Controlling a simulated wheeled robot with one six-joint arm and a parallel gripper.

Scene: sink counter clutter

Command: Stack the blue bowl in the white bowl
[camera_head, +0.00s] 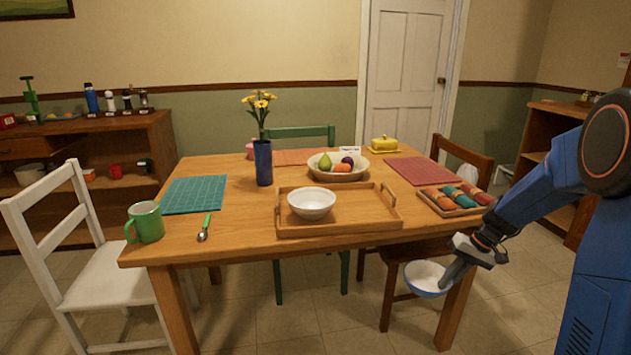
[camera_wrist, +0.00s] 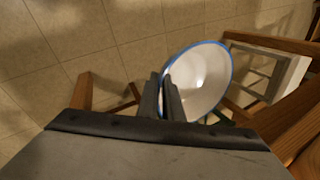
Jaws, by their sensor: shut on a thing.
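The blue bowl (camera_head: 424,280), blue outside and white inside, is held by my gripper (camera_head: 447,284) in front of the table's right front corner, below the tabletop. In the wrist view the gripper's fingers (camera_wrist: 169,95) are shut on the near rim of the blue bowl (camera_wrist: 207,75), whose white inside and blue rim face the camera. The bowl looks tilted there. The white bowl (camera_head: 312,203) stands upright in the left part of the wooden tray (camera_head: 345,229) on the table. It looks empty and is well to the left of my gripper. It is not visible in the wrist view.
On the table (camera_head: 240,245) are a blue vase (camera_head: 263,163) with yellow flowers, a fruit bowl (camera_head: 338,173), a green mug (camera_head: 146,222), a spoon (camera_head: 204,229) and a box of rolled cloths (camera_head: 455,201). The tray's right part is clear. A dark chair (camera_head: 400,255) stands near my gripper.

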